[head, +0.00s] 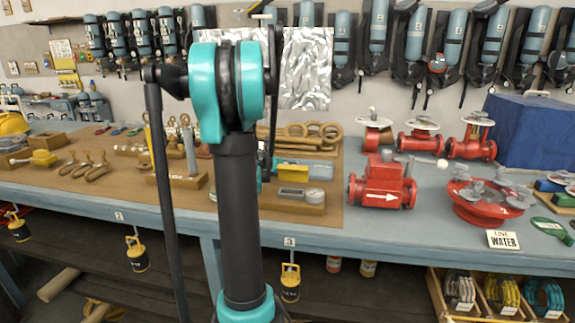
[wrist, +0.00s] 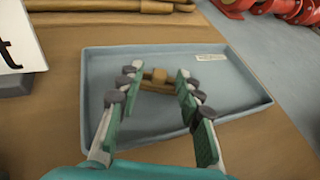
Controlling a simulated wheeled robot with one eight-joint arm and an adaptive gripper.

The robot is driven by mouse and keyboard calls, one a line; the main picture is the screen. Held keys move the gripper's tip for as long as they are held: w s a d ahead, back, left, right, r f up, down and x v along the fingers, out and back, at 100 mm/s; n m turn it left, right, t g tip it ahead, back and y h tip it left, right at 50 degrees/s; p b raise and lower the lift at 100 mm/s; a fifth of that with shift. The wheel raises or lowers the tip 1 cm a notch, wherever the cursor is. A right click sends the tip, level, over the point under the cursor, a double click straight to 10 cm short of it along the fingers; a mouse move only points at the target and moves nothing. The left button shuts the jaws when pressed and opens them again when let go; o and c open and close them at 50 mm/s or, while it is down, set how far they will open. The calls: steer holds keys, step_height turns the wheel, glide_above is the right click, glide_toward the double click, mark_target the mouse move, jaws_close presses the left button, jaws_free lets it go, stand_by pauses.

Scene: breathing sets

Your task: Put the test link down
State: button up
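In the wrist view, a small tan, brass-like piece (wrist: 158,80), which looks like the test link, is low in a shallow blue-grey tray (wrist: 105,62). My gripper (wrist: 158,78) reaches over the tray with its green-padded fingers spread wide, one on each side of the piece. The fingers look apart from it, though the fingertips are close to its ends. In the head view my arm stands in front of the bench and hides most of my gripper and the piece.
A brown mat (wrist: 255,145) lies under the tray. A white lettered sign (wrist: 20,40) stands at the wrist view's left. In the head view, red valves (head: 383,183) stand right of the mat, and a block with a gauge (head: 300,195) sits near its front edge.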

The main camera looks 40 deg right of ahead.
steer(key=v, duration=1.2)
steer(key=shift+r, duration=0.1)
